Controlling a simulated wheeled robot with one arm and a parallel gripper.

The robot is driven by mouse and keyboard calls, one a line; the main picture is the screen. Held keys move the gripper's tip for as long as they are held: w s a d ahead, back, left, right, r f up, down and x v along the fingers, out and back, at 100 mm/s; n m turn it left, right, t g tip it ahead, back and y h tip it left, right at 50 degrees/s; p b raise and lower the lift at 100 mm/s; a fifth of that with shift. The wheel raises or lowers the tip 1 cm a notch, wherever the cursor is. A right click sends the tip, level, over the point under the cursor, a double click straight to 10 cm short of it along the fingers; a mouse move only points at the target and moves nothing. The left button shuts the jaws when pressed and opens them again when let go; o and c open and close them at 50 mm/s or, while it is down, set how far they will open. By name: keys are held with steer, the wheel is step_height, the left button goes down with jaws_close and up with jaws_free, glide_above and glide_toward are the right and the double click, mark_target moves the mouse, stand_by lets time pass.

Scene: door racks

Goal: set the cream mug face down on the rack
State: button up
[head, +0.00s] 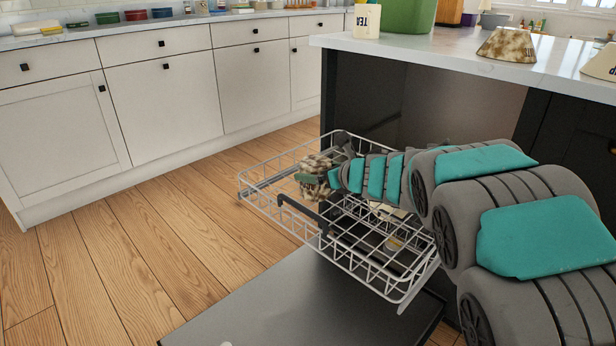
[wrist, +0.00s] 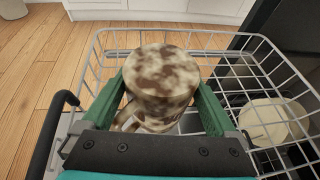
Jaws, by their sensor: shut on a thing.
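My gripper (wrist: 163,88) is shut on a mottled brown-and-cream mug (wrist: 160,72), with one green finger on each side of it. The mug's closed base faces up toward the wrist camera, so it is face down, and its handle shows at the lower left. In the head view the mug (head: 316,161) is partly hidden by my gripper (head: 322,178), over the far left part of the pulled-out wire rack (head: 262,207). The rack also shows in the wrist view (wrist: 88,62). Whether the mug touches the wires is hidden.
A round cream dish or cup (wrist: 265,122) sits in the rack right of the mug. The open dishwasher door (head: 290,300) lies below. On the counter (head: 455,58) stand a TEA canister (head: 367,22), a green bin (head: 408,14) and a mottled vessel (head: 507,44). The wood floor at left is clear.

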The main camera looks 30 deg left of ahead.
steer(key=a, duration=0.1)
steer(key=w+a, duration=0.1)
steer(key=a, duration=0.1)
steer(key=shift+w+a+f, duration=0.1)
steer(key=shift+a+f, duration=0.1)
steer(key=shift+a, duration=0.15)
steer(key=shift+d+f, duration=0.1)
steer(key=shift+f, duration=1.55)
steer(key=shift+f+b, duration=0.15)
steer(key=shift+b, duration=0.2)
steer(key=o, duration=1.3)
steer(key=shift+o, duration=0.2)
steer(key=shift+r+p, duration=0.25)
steer(key=shift+p, duration=0.1)
steer(key=shift+d, duration=0.3)
steer(key=b+v, duration=0.1)
steer(key=v, duration=1)
steer(key=shift+s, duration=0.3)
